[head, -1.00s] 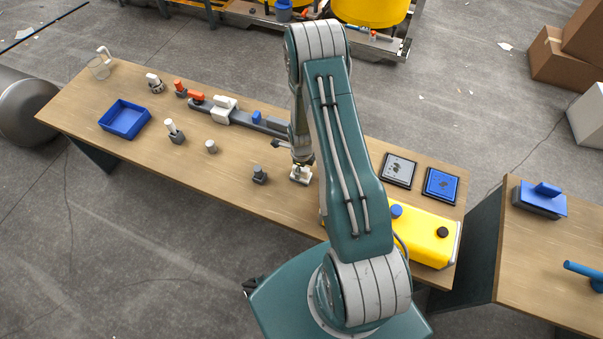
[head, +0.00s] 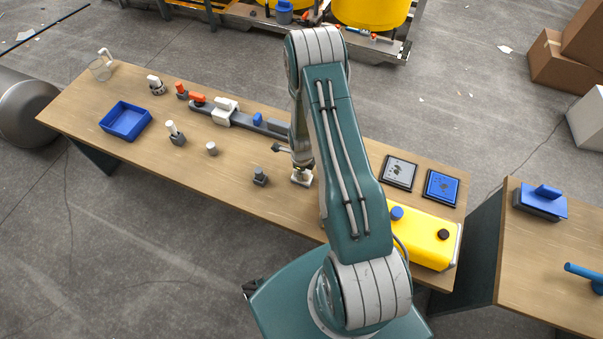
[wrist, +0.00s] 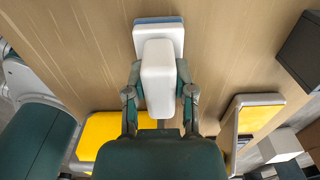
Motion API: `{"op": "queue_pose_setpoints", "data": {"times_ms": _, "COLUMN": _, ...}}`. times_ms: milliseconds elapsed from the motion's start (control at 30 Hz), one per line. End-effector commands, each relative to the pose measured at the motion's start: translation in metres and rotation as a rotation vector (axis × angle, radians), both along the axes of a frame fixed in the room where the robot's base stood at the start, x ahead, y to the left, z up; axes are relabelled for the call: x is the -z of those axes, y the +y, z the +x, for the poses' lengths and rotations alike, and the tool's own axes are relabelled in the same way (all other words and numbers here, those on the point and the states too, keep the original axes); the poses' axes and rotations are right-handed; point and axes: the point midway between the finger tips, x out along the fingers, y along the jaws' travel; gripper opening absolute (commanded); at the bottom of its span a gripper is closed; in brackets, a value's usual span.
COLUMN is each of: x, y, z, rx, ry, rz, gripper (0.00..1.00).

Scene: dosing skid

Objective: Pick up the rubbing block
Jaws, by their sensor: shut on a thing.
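The rubbing block (wrist: 158,30) shows in the wrist view as a white slab with a blue underside and a tall white grip on top. My gripper (wrist: 160,92) is shut on that white grip, with one finger on each side. In the head view, the rubbing block (head: 302,178) is a small white shape below my gripper (head: 303,165), at the middle of the long table (head: 240,190). My arm hides part of this spot. I cannot tell whether the block touches the table or is slightly raised.
A yellow canister (head: 422,236) and two dark-framed square plates, one grey (head: 399,171) and one blue (head: 441,187), stand to the right. A grey knob-like piece (head: 260,176) is close on the left. A blue tray (head: 125,121) lies farther left.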

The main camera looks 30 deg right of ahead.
Motion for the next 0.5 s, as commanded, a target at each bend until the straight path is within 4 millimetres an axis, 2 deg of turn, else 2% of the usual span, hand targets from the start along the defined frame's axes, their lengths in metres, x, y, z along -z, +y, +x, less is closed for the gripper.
{"op": "queue_pose_setpoints", "data": {"times_ms": 167, "x": -0.019, "y": -0.001, "z": 0.002, "rx": 0.000, "ry": -0.005, "rz": -0.002, "gripper": 0.00}}
{"op": "queue_pose_setpoints", "data": {"times_ms": 500, "x": -0.082, "y": -0.001, "z": 0.002, "rx": 0.000, "ry": -0.005, "rz": -0.003, "gripper": 0.00}}
